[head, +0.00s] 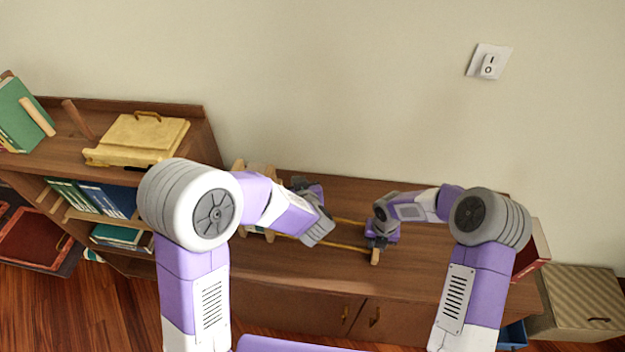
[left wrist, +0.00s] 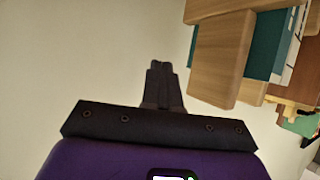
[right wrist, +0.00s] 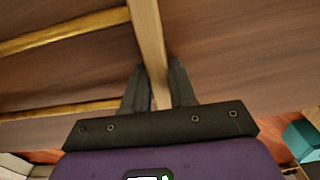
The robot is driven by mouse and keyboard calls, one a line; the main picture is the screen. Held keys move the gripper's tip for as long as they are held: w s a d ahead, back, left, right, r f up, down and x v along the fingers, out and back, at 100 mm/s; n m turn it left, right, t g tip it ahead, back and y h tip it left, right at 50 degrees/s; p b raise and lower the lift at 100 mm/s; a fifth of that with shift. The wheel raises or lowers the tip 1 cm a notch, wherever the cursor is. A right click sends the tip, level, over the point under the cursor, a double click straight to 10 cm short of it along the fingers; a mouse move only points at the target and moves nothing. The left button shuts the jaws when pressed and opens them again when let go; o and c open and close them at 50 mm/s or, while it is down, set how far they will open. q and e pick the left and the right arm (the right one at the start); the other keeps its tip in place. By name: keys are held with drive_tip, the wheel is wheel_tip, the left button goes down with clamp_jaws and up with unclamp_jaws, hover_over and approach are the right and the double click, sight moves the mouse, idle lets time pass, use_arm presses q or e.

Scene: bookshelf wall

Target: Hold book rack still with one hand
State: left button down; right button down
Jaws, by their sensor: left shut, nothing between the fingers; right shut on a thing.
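The book rack stands on the low cabinet top. Its wooden right end (head: 375,257) and two thin brass-coloured rails (head: 345,247) show in the head view; my left arm hides much of the rest. My right gripper (right wrist: 160,80) is shut on the upright wooden bar of that end (right wrist: 148,35), which passes between its fingers. My left gripper (left wrist: 163,68) is shut and empty, near the rack's other end. A wooden end piece (left wrist: 222,55) with a teal book (left wrist: 264,45) behind it shows to the right of its fingers, apart from them.
The low cabinet top (head: 430,262) is mostly clear right of the rack. A taller bookshelf (head: 205,130) at left holds a yellow box (head: 140,135), a green book (head: 22,118) and several books below. A woven box (head: 580,300) stands at right. The wall is close behind.

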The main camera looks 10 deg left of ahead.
use_arm(q)
drive_tip(key=v, duration=1.2)
use_arm(e)
drive_tip(key=c, duration=0.8)
unclamp_jaws()
